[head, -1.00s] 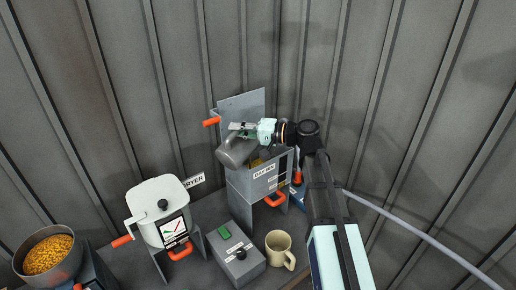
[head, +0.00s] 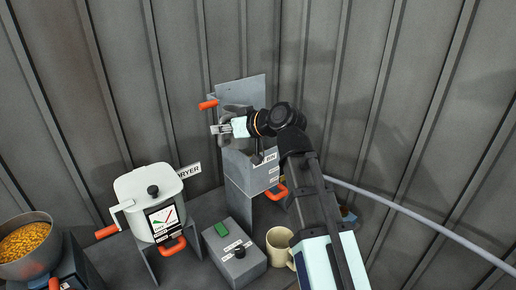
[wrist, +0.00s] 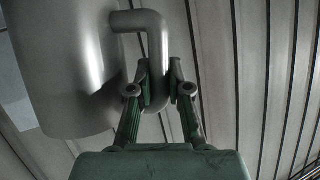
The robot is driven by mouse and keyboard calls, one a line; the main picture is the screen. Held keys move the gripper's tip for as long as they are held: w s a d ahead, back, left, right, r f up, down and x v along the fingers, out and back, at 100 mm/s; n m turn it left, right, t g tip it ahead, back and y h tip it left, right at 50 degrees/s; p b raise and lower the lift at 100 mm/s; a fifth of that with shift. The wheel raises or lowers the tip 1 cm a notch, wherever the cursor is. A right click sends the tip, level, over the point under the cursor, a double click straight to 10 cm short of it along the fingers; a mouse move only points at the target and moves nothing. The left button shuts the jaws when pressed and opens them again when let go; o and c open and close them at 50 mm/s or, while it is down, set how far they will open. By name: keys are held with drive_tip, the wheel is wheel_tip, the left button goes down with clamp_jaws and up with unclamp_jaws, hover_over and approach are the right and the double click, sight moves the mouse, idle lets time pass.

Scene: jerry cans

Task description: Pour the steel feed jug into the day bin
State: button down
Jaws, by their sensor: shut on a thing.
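The steel feed jug (head: 236,112) is held above the grey day bin (head: 256,178) in the head view, partly hidden by my gripper (head: 222,129). In the wrist view the jug (wrist: 70,65) fills the left side, a smooth steel body with a bent handle (wrist: 157,45). My gripper (wrist: 158,88) is shut on that handle, one finger on each side. The jug's mouth and the bin's opening are hidden, so I cannot tell how far the jug is tilted or whether anything is flowing.
A white dryer (head: 150,198) with an orange handle stands left of the bin. A steel bowl of yellow pellets (head: 28,240) is at the far left. A grey control box (head: 234,252) and a beige mug (head: 279,243) stand in front. A ribbed wall is close behind.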

sight(222, 118)
drive_tip(key=shift+d+r+p, duration=0.1)
drive_tip(key=shift+r+p, duration=0.75)
drive_tip(key=shift+r, duration=0.9)
